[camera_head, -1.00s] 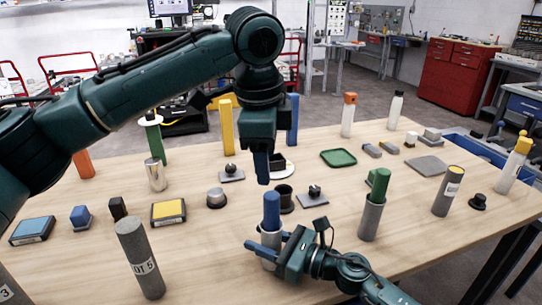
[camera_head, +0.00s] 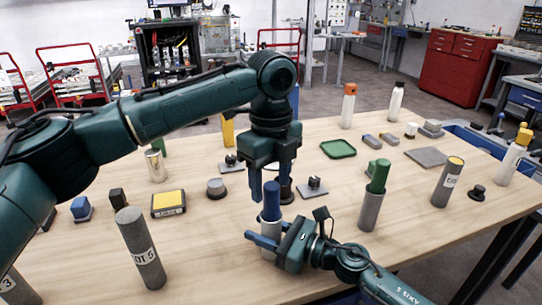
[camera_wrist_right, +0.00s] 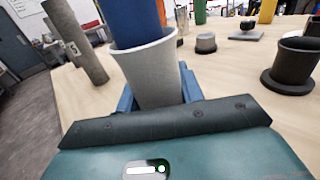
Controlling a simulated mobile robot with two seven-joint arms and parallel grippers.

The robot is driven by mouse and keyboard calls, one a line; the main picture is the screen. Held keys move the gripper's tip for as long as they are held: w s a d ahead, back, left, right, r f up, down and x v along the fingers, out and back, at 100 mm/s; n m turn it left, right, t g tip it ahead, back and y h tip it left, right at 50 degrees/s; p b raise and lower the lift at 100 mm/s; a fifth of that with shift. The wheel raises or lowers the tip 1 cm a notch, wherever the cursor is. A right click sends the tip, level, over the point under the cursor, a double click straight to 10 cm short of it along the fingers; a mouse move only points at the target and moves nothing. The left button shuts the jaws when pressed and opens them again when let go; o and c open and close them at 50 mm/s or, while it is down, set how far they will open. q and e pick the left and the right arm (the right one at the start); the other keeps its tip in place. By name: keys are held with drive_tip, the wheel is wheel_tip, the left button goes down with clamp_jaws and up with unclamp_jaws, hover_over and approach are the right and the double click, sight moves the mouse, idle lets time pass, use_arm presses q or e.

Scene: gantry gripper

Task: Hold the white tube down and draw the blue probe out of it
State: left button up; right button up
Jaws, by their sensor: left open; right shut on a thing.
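The white tube (camera_head: 268,228) stands upright on the table in front of me. The blue probe (camera_head: 271,202) sticks up out of its mouth. My right gripper (camera_head: 267,243) is shut on the tube, low on its body. In the right wrist view, the tube (camera_wrist_right: 150,72) sits between the blue fingers, with the probe (camera_wrist_right: 136,20) inside its rim. My left gripper (camera_head: 271,181) is open and points down over the probe, its fingers to either side of the probe's top in the picture. I cannot tell whether they touch it.
A grey tube with a green probe (camera_head: 380,177) stands to the right. A dark grey labelled tube (camera_head: 140,248) stands at the front left. A dark round holder (camera_head: 285,190) sits just behind the probe. The table's front middle is mostly clear.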

sight(271, 200)
use_arm(q)
drive_tip(key=shift+f, duration=2.6)
drive_tip(key=shift+c, duration=0.3)
clamp_jaws()
drive_tip(key=shift+r, duration=1.6)
use_arm(e)
drive_tip(key=shift+f, duration=0.1)
use_arm(q)
drive_tip(key=shift+r, duration=1.5)
